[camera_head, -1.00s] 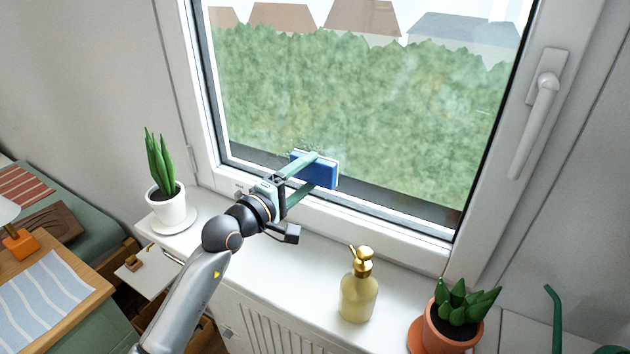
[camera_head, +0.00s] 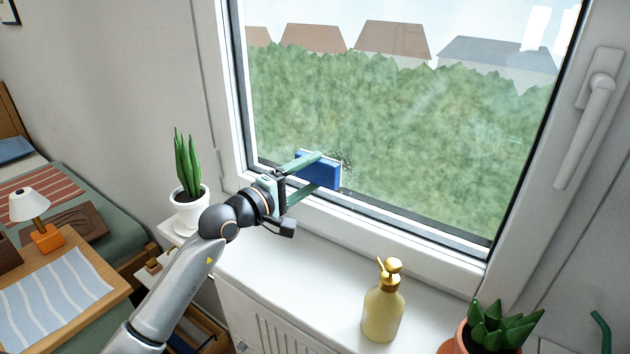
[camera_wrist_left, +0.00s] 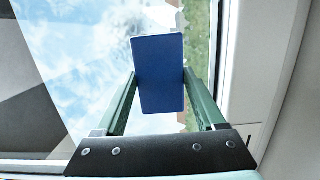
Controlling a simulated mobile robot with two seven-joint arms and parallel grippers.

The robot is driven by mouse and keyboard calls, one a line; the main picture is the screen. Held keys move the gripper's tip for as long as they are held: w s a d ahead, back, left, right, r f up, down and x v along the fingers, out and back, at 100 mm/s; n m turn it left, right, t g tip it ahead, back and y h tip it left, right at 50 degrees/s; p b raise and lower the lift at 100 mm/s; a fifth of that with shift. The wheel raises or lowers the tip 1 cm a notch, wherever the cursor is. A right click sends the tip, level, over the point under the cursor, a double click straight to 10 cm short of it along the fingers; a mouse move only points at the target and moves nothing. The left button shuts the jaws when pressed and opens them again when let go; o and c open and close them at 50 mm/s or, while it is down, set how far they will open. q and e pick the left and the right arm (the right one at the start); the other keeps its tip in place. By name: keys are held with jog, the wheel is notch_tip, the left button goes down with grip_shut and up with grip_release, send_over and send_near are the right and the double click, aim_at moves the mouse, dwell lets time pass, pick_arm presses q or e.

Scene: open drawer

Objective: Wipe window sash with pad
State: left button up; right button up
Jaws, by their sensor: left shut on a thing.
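My left gripper (camera_head: 316,171) is shut on a blue pad (camera_head: 321,172). The pad is held at the lower left of the window sash (camera_head: 400,246), against or very near the glass (camera_head: 400,120); exact contact cannot be told. A patch of dark specks (camera_head: 346,166) shows on the glass just right of the pad. In the left wrist view the pad (camera_wrist_left: 159,75) sits between the two green fingers, with its blue face toward the camera. The pad hides the glass behind it. My right gripper is not in view.
The white window handle (camera_head: 590,120) is at the right. The sill between plant and bottle is clear.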

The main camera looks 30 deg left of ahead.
aim_at(371, 175)
pick_arm(q)
jog(key=shift+w+a+f+b, duration=0.15)
jog(key=shift+a+f+b, duration=0.05)
jog(key=shift+a+b, duration=0.6)
jog(key=shift+a+r, duration=0.15)
jog(key=shift+a, duration=0.4)
jog(key=shift+d+r+p, duration=0.35)
jog(key=shift+d+p, duration=0.15)
jog(key=shift+d, duration=0.3)
jog(key=shift+d+r+p, duration=0.4)
jog(key=shift+d+p, duration=0.15)
jog(key=shift+d, duration=0.25)
jog(key=shift+d+r+p, duration=0.35)
jog(key=shift+d+p, duration=0.15)
jog(key=shift+d, duration=0.3)
jog(key=shift+s+d+p, duration=0.25)
jog(key=shift+d+p, duration=0.05)
jog(key=shift+d, duration=1.05)
jog(key=shift+s+d+p, duration=0.2)
jog(key=shift+d+p, duration=0.1)
jog(key=shift+d, duration=2.75)
